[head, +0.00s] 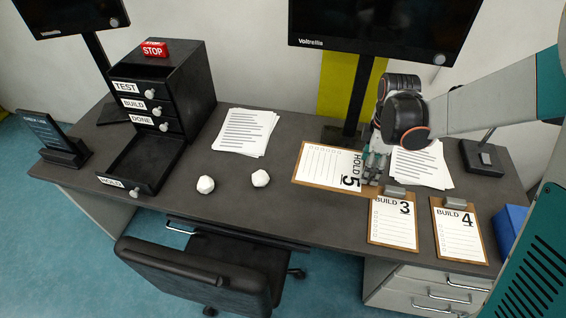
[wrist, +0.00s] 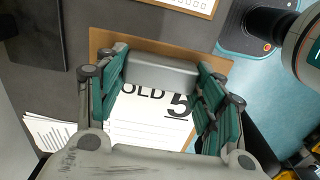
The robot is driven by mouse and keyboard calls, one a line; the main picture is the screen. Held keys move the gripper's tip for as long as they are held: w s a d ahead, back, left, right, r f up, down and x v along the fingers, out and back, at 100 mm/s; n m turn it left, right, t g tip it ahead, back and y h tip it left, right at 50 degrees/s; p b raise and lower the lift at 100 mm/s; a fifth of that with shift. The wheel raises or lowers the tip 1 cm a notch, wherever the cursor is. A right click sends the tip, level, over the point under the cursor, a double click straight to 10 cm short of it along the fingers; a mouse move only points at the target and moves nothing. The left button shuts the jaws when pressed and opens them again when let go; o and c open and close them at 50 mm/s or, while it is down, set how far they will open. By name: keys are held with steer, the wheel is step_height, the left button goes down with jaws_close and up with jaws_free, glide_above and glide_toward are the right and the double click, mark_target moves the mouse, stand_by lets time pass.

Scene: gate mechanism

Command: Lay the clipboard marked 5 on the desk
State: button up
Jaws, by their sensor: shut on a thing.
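The clipboard marked 5 (head: 325,163) is brown with a white sheet reading HOLD 5. In the head view it lies turned sideways at the middle right of the desk (head: 290,205), flat on the top or very close above it; I cannot tell which. My gripper (head: 373,172) is at its right end, shut on its metal clip. In the wrist view the grey clip (wrist: 160,72) sits between the two green fingers of my gripper (wrist: 162,78), with the sheet (wrist: 150,125) below. The fingers hide part of the board's edges.
Clipboards marked 3 (head: 393,222) and 4 (head: 459,232) lie at the right front. Loose papers (head: 420,165) lie behind my gripper, others (head: 245,132) further left. Two white crumpled balls (head: 260,178) (head: 205,184) lie mid-desk. A black drawer unit (head: 185,85) has its HOLD drawer (head: 140,165) open.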

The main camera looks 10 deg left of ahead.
step_height(320, 180, down, 20)
steer(key=b, duration=0.6)
steer(key=shift+b, duration=0.35)
steer(key=shift+f, duration=0.1)
steer(key=o, duration=1)
steer(key=shift+o, duration=0.2)
